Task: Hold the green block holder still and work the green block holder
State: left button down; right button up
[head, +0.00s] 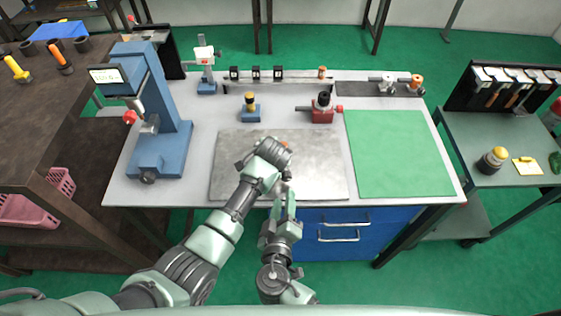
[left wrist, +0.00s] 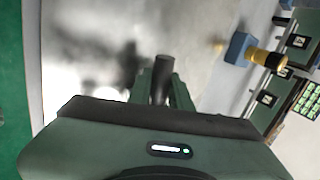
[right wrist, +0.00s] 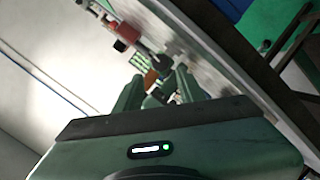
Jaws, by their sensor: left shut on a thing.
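My left gripper (head: 279,150) is over the grey plate in the head view and covers most of what it holds. In the left wrist view its fingers (left wrist: 161,88) are shut on a dark cylinder (left wrist: 160,75), which I take for part of the green block holder. An orange knob (head: 285,145) just shows beside the left gripper. In the right wrist view the orange knob (right wrist: 151,77) and a small green part (right wrist: 153,98) show beyond and between my right fingers (right wrist: 160,90). The right gripper (head: 287,188) is spread open at the plate's front edge. The holder's body is mostly hidden.
The grey plate (head: 230,160) lies on the bench beside a green mat (head: 400,155). A blue holder (head: 250,112) and a red holder (head: 322,112) stand behind it. A blue press (head: 160,140) stands at the left. The mat is clear.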

jog(key=s+d+f+g, duration=0.3)
jog(key=s+f, duration=0.1)
jog(key=f, duration=0.4)
jog(key=s+d+f+g, duration=0.2)
jog(key=s+d+f, duration=0.2)
jog(key=f, duration=0.5)
jog(key=s+d+f+g, duration=0.3)
jog(key=s+d+f, duration=0.1)
jog(key=f, duration=0.5)
jog(key=shift+s+g, duration=0.3)
jog(key=shift+o, duration=0.2)
